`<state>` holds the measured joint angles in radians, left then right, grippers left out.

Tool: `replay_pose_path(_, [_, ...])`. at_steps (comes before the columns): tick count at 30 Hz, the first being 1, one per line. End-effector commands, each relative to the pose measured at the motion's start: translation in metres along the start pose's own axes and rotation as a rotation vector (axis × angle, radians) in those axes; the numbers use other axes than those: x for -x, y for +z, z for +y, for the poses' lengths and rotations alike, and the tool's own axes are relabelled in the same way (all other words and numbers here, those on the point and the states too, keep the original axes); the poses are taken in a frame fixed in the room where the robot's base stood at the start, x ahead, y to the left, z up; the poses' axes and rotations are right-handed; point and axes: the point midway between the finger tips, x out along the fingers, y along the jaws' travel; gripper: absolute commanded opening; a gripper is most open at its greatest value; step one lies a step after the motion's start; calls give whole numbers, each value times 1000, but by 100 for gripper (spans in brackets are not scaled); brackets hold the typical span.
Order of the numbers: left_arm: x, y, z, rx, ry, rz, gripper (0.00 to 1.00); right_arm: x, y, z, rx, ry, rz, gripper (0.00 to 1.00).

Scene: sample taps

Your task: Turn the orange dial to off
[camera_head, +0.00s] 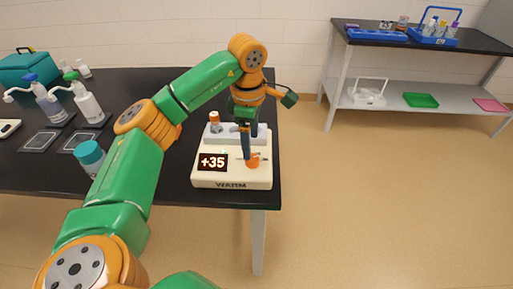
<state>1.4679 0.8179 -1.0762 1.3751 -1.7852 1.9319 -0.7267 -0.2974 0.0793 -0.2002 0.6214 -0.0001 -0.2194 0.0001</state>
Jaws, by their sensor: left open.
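The orange dial (253,161) sits on the right part of a white device (240,182) marked "WARM". Its dark display (213,162) reads +35. My left gripper (248,155) points down at the dial from above, its dark fingers at or just over it. The fingers are open, and they hide part of the dial. I cannot tell whether they touch it. My right gripper is not in view.
An orange-capped vial (215,122) stands in the grey block on the device. A teal-capped bottle (90,157), two wash bottles (88,104) and a teal case (25,66) are on the black table (180,190). The floor to the right is clear up to a shelf table (430,44).

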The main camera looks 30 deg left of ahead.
Motion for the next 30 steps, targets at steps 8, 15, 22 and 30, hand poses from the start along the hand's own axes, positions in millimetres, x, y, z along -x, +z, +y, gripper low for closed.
replay_pose_path(8, [-48, 2, -2, -2, -5, -3, 76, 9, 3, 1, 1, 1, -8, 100])
replay_pose_path(15, [-55, 2, -1, -3, -1, -6, 76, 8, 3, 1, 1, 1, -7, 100])
replay_pose_path(22, [-55, 3, -1, -3, -2, -7, 27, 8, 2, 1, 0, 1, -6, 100])
replay_pose_path(30, [-55, 3, -1, 1, -3, -7, 0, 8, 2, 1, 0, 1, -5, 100])
